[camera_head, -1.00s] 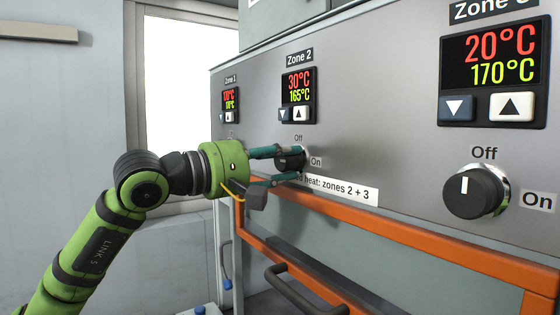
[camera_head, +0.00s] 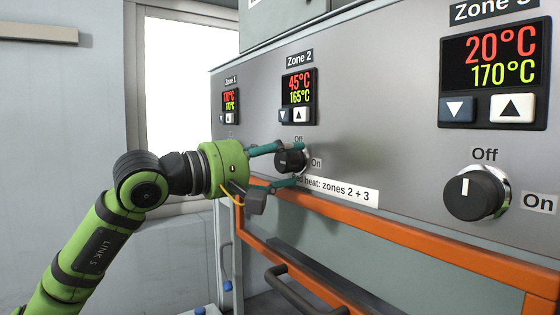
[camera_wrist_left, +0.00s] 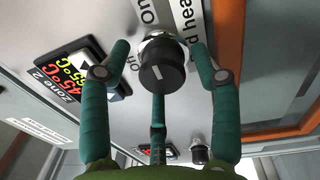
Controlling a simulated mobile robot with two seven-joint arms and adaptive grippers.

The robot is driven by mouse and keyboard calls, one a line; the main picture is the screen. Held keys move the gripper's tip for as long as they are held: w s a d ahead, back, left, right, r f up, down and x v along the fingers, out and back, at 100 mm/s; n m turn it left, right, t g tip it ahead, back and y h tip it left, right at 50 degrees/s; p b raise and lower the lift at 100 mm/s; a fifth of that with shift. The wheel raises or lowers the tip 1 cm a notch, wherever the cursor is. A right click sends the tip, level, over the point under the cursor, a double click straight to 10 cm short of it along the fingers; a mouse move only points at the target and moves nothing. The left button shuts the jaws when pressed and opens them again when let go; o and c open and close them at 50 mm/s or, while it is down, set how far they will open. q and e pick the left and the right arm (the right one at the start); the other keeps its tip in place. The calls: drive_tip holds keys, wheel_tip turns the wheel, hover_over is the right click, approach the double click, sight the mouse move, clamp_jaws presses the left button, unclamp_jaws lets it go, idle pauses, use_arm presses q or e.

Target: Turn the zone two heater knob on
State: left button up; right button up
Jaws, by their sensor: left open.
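My right gripper is not in view.
The zone three knob (camera_head: 475,193) at right has its mark up toward Off; its display (camera_head: 495,72) reads 20°C. An orange frame (camera_head: 400,238) and a dark handle (camera_head: 290,290) lie below the panel. The Zone 1 display (camera_head: 230,104) is at left.

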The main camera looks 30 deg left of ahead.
sight(279, 162)
use_arm(q)
drive_tip(key=shift+s+f, duration=0.1)
drive_tip(key=shift+v, duration=1.2)
drive_tip(key=shift+s+a+f, duration=0.2)
drive_tip(key=shift+s+a, duration=0.35)
drive_tip(key=shift+s+d+r, duration=0.1)
drive_tip(key=shift+s, duration=0.3)
drive_tip(key=v, duration=0.7)
drive_tip(key=shift+s, duration=0.15)
drive_tip(key=shift+r, duration=0.15)
